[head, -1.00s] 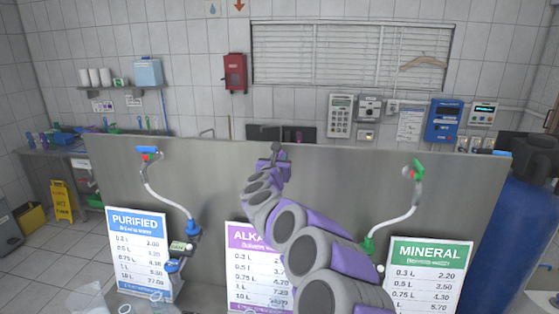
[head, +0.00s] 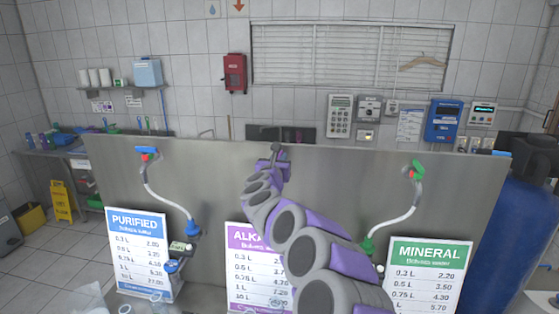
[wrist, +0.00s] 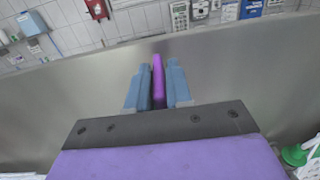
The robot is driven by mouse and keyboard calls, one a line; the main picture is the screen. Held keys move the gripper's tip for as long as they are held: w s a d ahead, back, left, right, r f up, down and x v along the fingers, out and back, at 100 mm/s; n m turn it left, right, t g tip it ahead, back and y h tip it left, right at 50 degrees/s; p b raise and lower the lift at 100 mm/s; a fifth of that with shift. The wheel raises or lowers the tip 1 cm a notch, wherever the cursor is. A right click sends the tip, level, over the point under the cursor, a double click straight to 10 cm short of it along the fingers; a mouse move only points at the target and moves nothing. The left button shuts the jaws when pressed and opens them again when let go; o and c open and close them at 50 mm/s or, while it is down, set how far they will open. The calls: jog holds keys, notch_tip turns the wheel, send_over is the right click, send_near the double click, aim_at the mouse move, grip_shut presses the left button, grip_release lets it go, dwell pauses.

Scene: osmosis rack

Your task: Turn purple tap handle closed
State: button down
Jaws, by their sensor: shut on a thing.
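The purple tap handle (wrist: 158,80) shows in the wrist view as a narrow purple bar between the two blue-grey fingers. My gripper (wrist: 157,84) is shut on it, with a finger against each side. In the head view my gripper (head: 272,162) is at the upper middle of the steel panel, at the end of my arm. My arm hides the tap body and its hose there, so the handle's angle relative to the tap cannot be told.
The steel panel (head: 325,170) also carries a blue-handled tap (head: 147,150) at left and a green-handled tap (head: 417,169) at right, each with a hose. Price signs, including the purified sign (head: 140,250) and mineral sign (head: 428,275), stand in front. A blue tank (head: 515,220) is at far right.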

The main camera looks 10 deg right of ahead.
jog(key=c, duration=1.1)
grip_release()
jog(key=shift+a+f, duration=0.1)
jog(key=shift+f, duration=0.4)
jog(key=o, duration=0.3)
jog(key=shift+s+r, duration=0.1)
jog(key=shift+s, duration=0.05)
jog(key=o, duration=0.3)
jog(key=shift+w, duration=0.4)
jog(key=shift+o, duration=0.8)
jog(key=o, duration=0.3)
jog(key=shift+s+a+r, duration=0.25)
jog(key=shift+a, duration=0.05)
jog(key=shift+o, duration=0.2)
jog(key=shift+w+d, duration=0.1)
jog(key=shift+d, duration=0.1)
jog(key=shift+s, duration=0.7)
jog(key=b+v, duration=0.3)
jog(key=v, duration=1.3)
jog(key=shift+a, duration=0.45)
jog(key=shift+w+f, duration=0.1)
